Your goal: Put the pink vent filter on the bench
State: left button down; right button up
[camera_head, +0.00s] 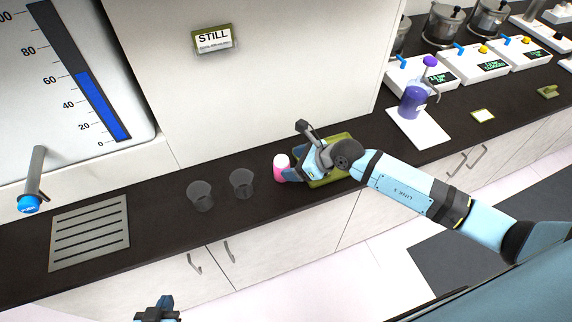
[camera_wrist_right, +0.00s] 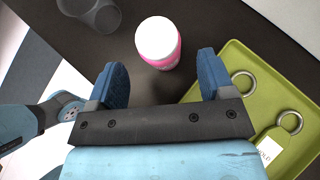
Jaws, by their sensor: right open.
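The pink vent filter (camera_head: 282,173) has a white top and stands upright on the dark bench (camera_head: 150,205), just left of the green tray (camera_head: 343,179). In the right wrist view the filter (camera_wrist_right: 158,42) is ahead of the fingertips, roughly centred between them, with dark bench around it. My right gripper (camera_head: 303,164) is open and empty, close to the right side of the filter. My left gripper (camera_head: 157,308) shows only partly at the bottom edge of the head view, away from the bench; its jaws are unclear.
Two clear cups (camera_head: 200,196) (camera_head: 242,183) stand left of the filter. A metal grate (camera_head: 89,238) lies at the far left near a blue-tipped tap (camera_head: 31,190). The green tray (camera_wrist_right: 238,66) holds ring-topped items. A purple bottle (camera_head: 412,101) stands on a white pad at the right.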

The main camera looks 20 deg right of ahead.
jog(key=b+v, duration=0.1)
jog(key=v, duration=0.6)
jog(key=s+a+r+m+t+y, duration=0.25)
jog(key=s+a+m+y, duration=0.35)
jog(key=m, duration=0.4)
jog(key=s+d+f+m+h, duration=0.1)
jog(key=s+f+m+h, duration=0.4)
jog(key=m, duration=1.1)
jog(key=s+d+f+m+t+h, duration=0.1)
jog(key=s+f+m+h, duration=0.4)
jog(key=m, duration=1.1)
notch_tip(320, 180, down, 6)
jog(key=s, duration=0.3)
jog(key=shift+t, duration=0.25)
